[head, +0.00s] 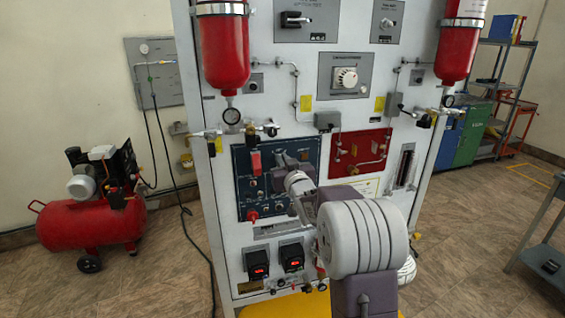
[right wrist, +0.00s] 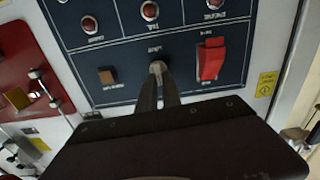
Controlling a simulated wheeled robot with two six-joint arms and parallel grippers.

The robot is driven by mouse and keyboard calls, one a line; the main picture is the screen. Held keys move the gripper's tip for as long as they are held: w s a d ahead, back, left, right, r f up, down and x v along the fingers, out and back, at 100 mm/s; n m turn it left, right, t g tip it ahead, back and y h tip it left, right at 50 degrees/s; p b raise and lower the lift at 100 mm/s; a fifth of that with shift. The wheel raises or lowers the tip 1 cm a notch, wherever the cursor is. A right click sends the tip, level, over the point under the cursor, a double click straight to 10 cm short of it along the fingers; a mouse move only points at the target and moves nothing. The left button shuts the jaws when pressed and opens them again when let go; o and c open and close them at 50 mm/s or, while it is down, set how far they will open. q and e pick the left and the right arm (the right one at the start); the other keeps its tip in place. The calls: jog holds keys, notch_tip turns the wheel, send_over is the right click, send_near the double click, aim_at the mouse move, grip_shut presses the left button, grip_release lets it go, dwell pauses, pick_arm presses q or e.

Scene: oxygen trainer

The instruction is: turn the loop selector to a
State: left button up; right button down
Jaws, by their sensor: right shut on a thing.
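The dark blue control panel (head: 243,205) is on the front of the white trainer cabinet. My right gripper (head: 283,158) reaches its upper part and hides some of it. In the right wrist view, where the lettering is upside down, my right gripper's fingers (right wrist: 159,85) are closed around a small grey knob, the loop selector (right wrist: 157,66). Its small label is too blurred to read, and I cannot tell which position it points to. A red guarded switch (right wrist: 211,60) and a small brown square (right wrist: 107,77) flank it. My left gripper is not in view.
A red panel (head: 362,150) with piping is right of the blue panel. Red cylinders (head: 224,50) hang at both upper sides, with gauges and valves below. Two black displays (head: 292,257) sit lower down. A red compressor (head: 95,222) stands left on open floor.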

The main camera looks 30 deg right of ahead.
jog(key=shift+w+a+f+n+b, duration=0.1)
jog(key=shift+a+n+b, duration=0.1)
jog(key=shift+n+b, duration=1.85)
jog(key=shift+a+f+n+b, duration=0.1)
jog(key=shift+a+n+b, duration=0.1)
jog(key=shift+n+b, duration=1.8)
jog(key=shift+n, duration=0.25)
jog(key=c, duration=1.5)
grip_release()
jog(key=v, duration=0.9)
